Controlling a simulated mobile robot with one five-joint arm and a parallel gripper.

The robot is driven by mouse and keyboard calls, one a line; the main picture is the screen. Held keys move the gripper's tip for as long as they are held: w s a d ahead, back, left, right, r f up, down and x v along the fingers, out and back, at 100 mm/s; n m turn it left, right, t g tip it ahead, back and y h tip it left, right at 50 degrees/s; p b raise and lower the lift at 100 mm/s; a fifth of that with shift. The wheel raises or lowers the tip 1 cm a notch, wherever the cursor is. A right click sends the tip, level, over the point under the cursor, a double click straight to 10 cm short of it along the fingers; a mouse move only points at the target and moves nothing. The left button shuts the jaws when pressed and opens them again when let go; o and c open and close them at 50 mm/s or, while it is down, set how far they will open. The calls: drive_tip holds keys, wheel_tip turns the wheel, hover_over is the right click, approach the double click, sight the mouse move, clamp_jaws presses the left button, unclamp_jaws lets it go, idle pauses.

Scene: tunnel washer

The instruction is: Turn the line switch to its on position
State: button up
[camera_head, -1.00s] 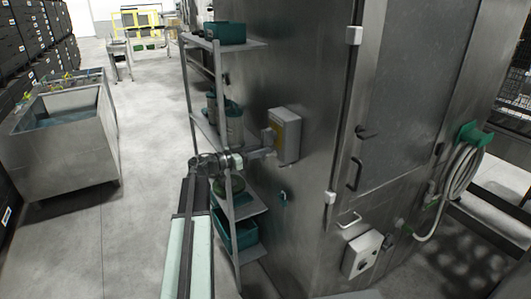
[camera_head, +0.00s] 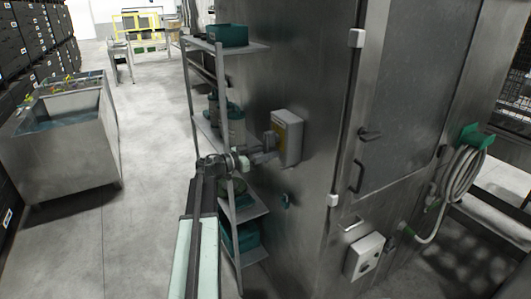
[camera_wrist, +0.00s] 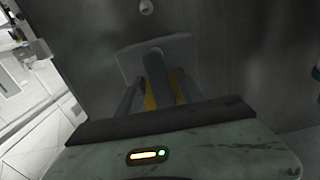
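The line switch is a pale grey box (camera_head: 292,136) with a yellow plate, fixed to the steel wall of the washer. In the wrist view its dark grey handle (camera_wrist: 155,72) points toward me in front of the yellow plate. My gripper (camera_head: 268,148) is close to the left side of the box. In the wrist view my gripper (camera_wrist: 157,92) is open, with one finger on each side of the handle. Yellow shows between the handle and the fingers, so they look apart from it. The handle's near end is hidden behind my gripper body.
A shelf rack (camera_head: 205,122) with teal bins and containers stands close beside my arm. A second box with a dark knob (camera_head: 363,256) is low on the wall at right. A green hose holder (camera_head: 474,136) is farther right. The floor at left is clear up to a steel basin (camera_head: 65,150).

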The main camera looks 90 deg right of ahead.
drive_tip(key=shift+w, duration=0.3)
drive_tip(key=v, duration=0.7)
drive_tip(key=shift+w+a, duration=0.25)
drive_tip(key=shift+w, duration=0.05)
